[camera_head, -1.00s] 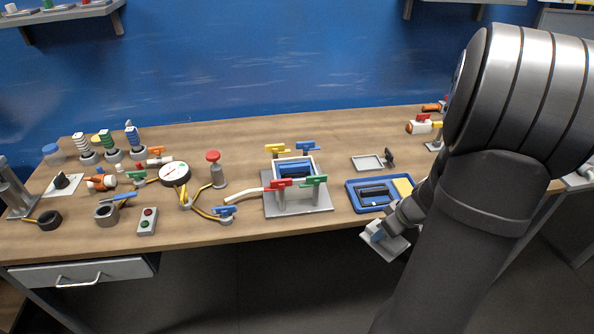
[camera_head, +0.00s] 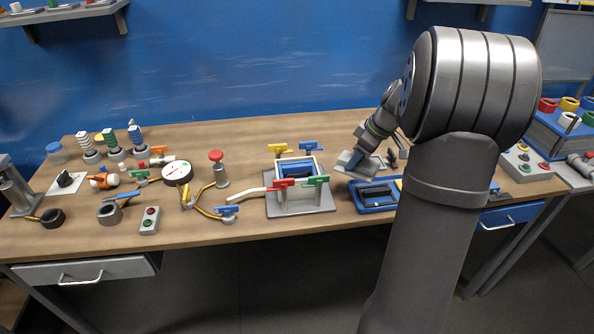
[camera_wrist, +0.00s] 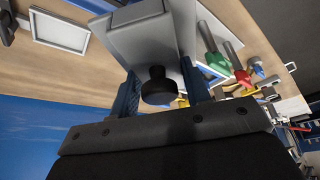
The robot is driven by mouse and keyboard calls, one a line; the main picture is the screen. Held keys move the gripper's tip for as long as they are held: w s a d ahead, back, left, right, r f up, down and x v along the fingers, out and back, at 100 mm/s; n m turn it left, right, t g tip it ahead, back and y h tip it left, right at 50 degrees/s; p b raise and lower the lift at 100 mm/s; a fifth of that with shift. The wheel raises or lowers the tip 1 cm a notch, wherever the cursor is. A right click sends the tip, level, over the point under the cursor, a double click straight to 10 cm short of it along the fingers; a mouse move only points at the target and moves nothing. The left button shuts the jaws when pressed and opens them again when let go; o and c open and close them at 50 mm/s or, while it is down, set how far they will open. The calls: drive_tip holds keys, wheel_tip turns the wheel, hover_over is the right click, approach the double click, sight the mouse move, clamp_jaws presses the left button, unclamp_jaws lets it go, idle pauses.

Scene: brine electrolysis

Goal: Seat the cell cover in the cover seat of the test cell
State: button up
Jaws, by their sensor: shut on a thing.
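The cell cover (camera_wrist: 135,42) is a light grey plate with a black knob (camera_wrist: 157,90), seen close in the wrist view. My gripper (camera_wrist: 158,92) is shut on it, its blue fingers on either side of the knob. In the head view, my gripper (camera_head: 354,160) and the cover (camera_head: 346,165) are at the right of the test cell, above the table. The test cell (camera_head: 302,201) stands on a grey base, with a blue-lined opening on top and yellow, blue, red and green clamp handles around it. The cover seat's detail is too small to tell.
A blue tray (camera_head: 365,207) with dark contents lies below my gripper, partly behind my arm. A grey-framed shallow tray (camera_wrist: 60,32) shows in the wrist view. A red-topped post (camera_head: 217,168), a gauge (camera_head: 177,173) and hoses stand left of the cell.

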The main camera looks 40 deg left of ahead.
drive_tip(key=s+a+r+n+g, duration=0.1)
drive_tip(key=r+n, duration=0.1)
drive_tip(key=s+a+r+n, duration=0.1)
drive_tip(key=a+r+n, duration=0.1)
drive_tip(key=s+a+r+n+g+h, duration=0.1)
drive_tip(key=r+n, duration=0.1)
drive_tip(key=n, duration=0.1)
drive_tip(key=shift+s+a+r+g, duration=0.2)
drive_tip(key=shift+s+r+g, duration=0.1)
drive_tip(key=shift+s+r, duration=0.05)
drive_tip(key=n, duration=0.1)
hover_over(292, 166)
drive_tip(key=f, duration=0.6)
drive_tip(key=shift+w+d+f, duration=0.3)
drive_tip(key=shift+f, duration=1.95)
drive_tip(key=shift+f, duration=0.15)
drive_tip(key=o, duration=1.1)
drive_tip(key=shift+c, duration=0.2)
drive_tip(key=v, duration=1.2)
drive_tip(key=shift+a, duration=0.2)
